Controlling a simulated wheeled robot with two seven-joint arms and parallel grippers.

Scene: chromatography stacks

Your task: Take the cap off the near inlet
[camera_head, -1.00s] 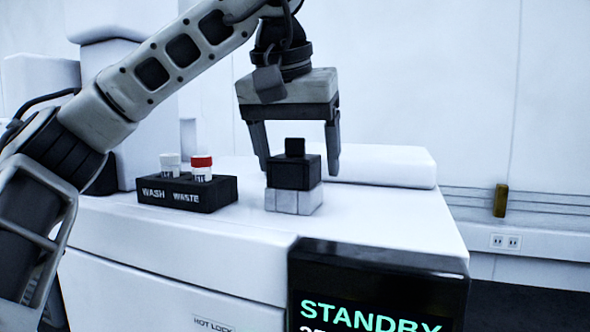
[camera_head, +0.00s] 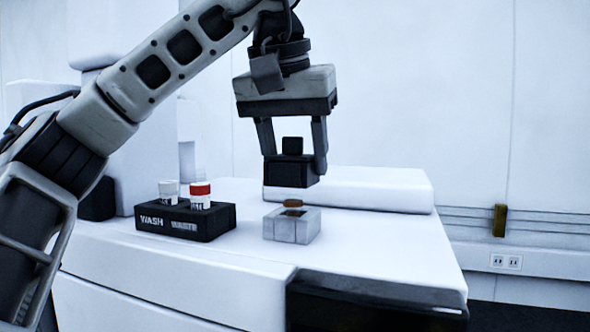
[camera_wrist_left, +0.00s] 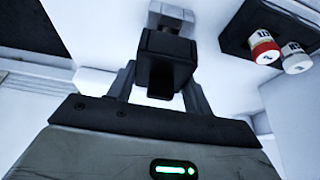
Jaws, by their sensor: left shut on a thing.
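The black cap (camera_head: 288,171) is a dark block with a small knob on top. My left gripper (camera_head: 293,165) is shut on it and holds it just above the near inlet, with a visible gap between them. The cap also shows between the fingers in the left wrist view (camera_wrist_left: 166,62). The near inlet (camera_head: 290,228) is a pale grey block on the white instrument top, with a brownish round piece (camera_head: 294,203) showing at its upper side. Part of the inlet shows beyond the cap in the left wrist view (camera_wrist_left: 172,17). My right gripper is not in view.
A black rack (camera_head: 186,222) marked WASH and WASTE stands left of the inlet with a white-capped vial (camera_head: 169,190) and a red-capped vial (camera_head: 200,192). A low white raised block (camera_head: 350,188) lies behind. The instrument top (camera_head: 385,250) is clear to the right.

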